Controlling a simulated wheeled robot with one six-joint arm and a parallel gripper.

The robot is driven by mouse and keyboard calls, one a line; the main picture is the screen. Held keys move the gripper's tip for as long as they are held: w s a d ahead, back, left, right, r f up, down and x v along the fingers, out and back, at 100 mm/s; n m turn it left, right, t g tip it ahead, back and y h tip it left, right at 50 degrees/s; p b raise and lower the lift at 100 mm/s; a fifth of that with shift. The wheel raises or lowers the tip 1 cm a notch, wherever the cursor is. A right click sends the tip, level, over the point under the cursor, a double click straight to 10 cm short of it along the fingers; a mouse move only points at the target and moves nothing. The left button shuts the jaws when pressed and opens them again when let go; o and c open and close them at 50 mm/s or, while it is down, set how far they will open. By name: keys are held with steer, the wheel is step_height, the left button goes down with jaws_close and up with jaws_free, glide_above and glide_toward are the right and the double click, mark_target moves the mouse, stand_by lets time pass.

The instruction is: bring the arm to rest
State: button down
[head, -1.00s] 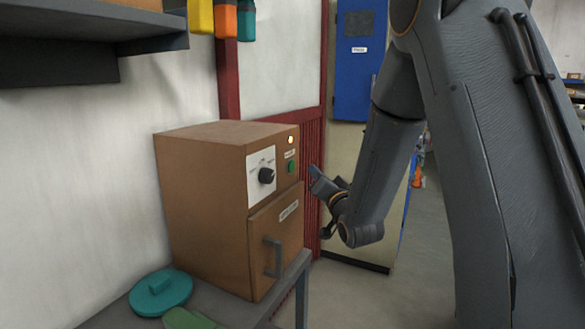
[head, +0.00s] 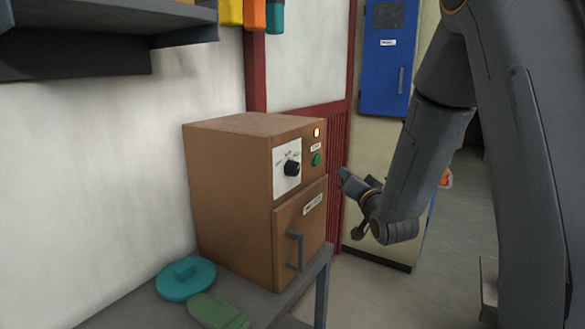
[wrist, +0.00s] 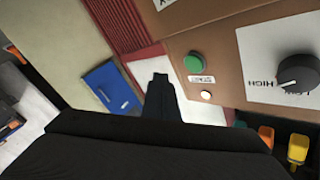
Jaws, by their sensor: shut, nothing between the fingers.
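My gripper (head: 347,178) is shut and empty, held in the air just right of the brown oven's front in the head view. In the wrist view its fingertips (wrist: 160,80) are together. The oven (head: 232,190) stands on a grey table with its door (head: 300,235) shut. Its panel has a black dial (head: 292,168), a green button (head: 316,159) and a lit yellowish lamp (head: 317,133). The dial (wrist: 297,72), button (wrist: 193,62) and lamp (wrist: 206,95) also show in the wrist view. The gripper looks apart from the panel.
A teal lid (head: 186,280) and a green mitt-like item (head: 215,310) lie on the table (head: 140,308) before the oven. A blue cabinet (head: 388,75) hangs behind my arm. A grey shelf (head: 170,38) juts out upper left. Open floor (head: 460,240) lies to the right.

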steer(key=s+f+n+g+h, duration=0.1)
steer(key=s+f+n+g, duration=0.1)
steer(key=s+f+g, duration=0.55)
steer(key=s+f+n+g+h, duration=0.15)
steer(key=s+f+g, duration=0.25)
steer(key=s+f, duration=0.6)
steer(key=s+a+n+g, duration=0.1)
steer(key=s+g, duration=0.4)
steer(key=s, duration=1)
steer(key=shift+s+r+n, duration=0.2)
steer(key=shift+r+n, duration=0.15)
steer(key=shift+n, duration=0.1)
